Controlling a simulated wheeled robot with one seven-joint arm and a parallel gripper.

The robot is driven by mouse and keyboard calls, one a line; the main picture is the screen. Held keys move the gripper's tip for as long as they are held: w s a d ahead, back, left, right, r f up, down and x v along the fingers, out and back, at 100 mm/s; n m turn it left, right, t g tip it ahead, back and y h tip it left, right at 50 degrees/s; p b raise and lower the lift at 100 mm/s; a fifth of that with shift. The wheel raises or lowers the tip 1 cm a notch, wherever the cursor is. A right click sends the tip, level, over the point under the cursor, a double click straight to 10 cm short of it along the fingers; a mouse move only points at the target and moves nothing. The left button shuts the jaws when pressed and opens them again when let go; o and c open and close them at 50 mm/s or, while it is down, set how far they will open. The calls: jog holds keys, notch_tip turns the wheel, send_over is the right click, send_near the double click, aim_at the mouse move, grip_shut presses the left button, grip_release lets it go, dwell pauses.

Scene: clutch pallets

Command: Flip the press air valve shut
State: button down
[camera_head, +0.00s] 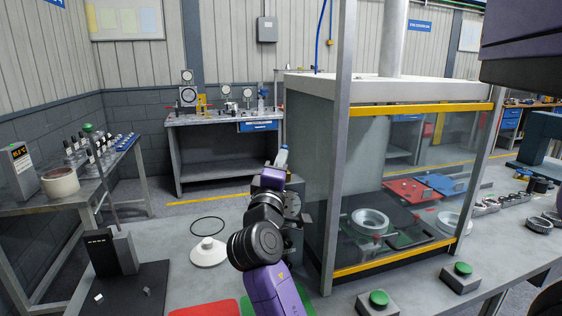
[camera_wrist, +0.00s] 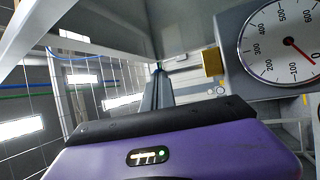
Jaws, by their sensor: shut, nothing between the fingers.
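My gripper (camera_head: 268,203) is at the end of my raised arm, beside the left front post of the press enclosure (camera_head: 343,150). In the wrist view, its purple body fills the bottom, and what look like its shut grey fingers (camera_wrist: 158,88) point away from the camera, with nothing held. A grey unit with a white pressure gauge (camera_wrist: 283,42) is to their right in that view. A yellow block (camera_wrist: 212,62) sits at the gauge unit's left side, apart from the fingers; it may be the air valve's handle. My arm partly hides a grey box (camera_head: 272,180) in the head view.
Green push buttons (camera_head: 379,299) (camera_head: 463,269) stand on the bench's front edge. A white disc-based part (camera_head: 208,252) and a black ring (camera_head: 208,226) lie left of my arm. A dark stand (camera_head: 110,252) is further left. The bench between them is clear.

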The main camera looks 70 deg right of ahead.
jog(key=shift+r, duration=0.1)
jog(key=shift+w+r+y+p, duration=0.15)
jog(key=shift+y+p, duration=0.25)
jog(key=shift+p, duration=0.65)
jog(key=shift+d+r, duration=0.1)
jog(key=shift+n+y, duration=0.4)
jog(key=shift+w+d+r+p, duration=0.5)
jog(key=shift+w+d+p, duration=0.25)
jog(key=shift+p, duration=0.3)
jog(key=shift+w+d+r+p, duration=0.45)
jog(key=shift+w+d+p, duration=0.15)
jog(key=shift+d+p, duration=0.35)
jog(key=shift+a, duration=0.1)
jog(key=shift+w+r, duration=0.15)
